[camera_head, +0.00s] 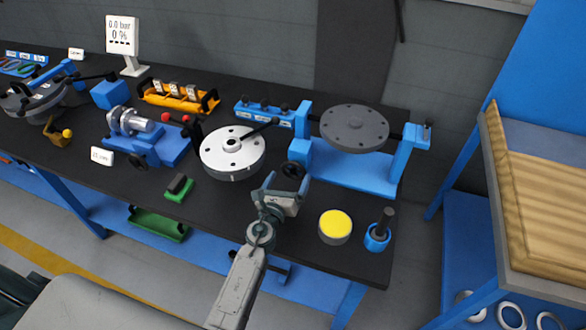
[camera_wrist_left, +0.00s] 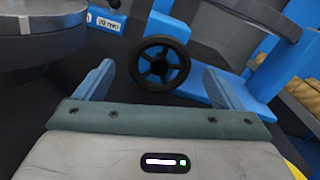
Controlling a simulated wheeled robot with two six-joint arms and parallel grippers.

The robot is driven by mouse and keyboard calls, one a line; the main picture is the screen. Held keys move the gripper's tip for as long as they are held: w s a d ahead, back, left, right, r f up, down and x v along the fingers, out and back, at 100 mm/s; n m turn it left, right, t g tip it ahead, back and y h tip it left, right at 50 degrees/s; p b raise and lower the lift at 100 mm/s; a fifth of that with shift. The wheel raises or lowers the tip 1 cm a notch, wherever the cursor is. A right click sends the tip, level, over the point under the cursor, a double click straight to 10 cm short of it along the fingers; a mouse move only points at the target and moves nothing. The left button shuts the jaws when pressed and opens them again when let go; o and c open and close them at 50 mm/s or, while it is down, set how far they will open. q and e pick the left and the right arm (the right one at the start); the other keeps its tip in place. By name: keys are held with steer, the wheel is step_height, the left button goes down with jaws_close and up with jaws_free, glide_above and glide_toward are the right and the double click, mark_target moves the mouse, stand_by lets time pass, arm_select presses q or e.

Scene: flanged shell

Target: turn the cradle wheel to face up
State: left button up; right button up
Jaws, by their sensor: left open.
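The cradle wheel, a small black spoked handwheel (camera_head: 293,169), sits on the front left of the blue cradle (camera_head: 345,170). The cradle holds a dark grey flanged disc (camera_head: 354,127) lying roughly flat between its uprights. My left gripper (camera_head: 282,183) is open, just in front of the wheel and apart from it. In the left wrist view the wheel (camera_wrist_left: 160,63) shows face on, beyond and between the two open fingers (camera_wrist_left: 158,85). Nothing is between the fingers. My right gripper is not in view.
A light round flanged part (camera_head: 232,158) with a black handle stands left of the gripper. A yellow-topped puck (camera_head: 335,226) and a blue cup with a dark peg (camera_head: 378,236) stand at the front right. A green block (camera_head: 179,190) lies at the front left.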

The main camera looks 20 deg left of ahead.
mark_target(292, 171)
arm_select(q)
steer(key=shift+w, duration=2.35)
steer(key=c, duration=0.9)
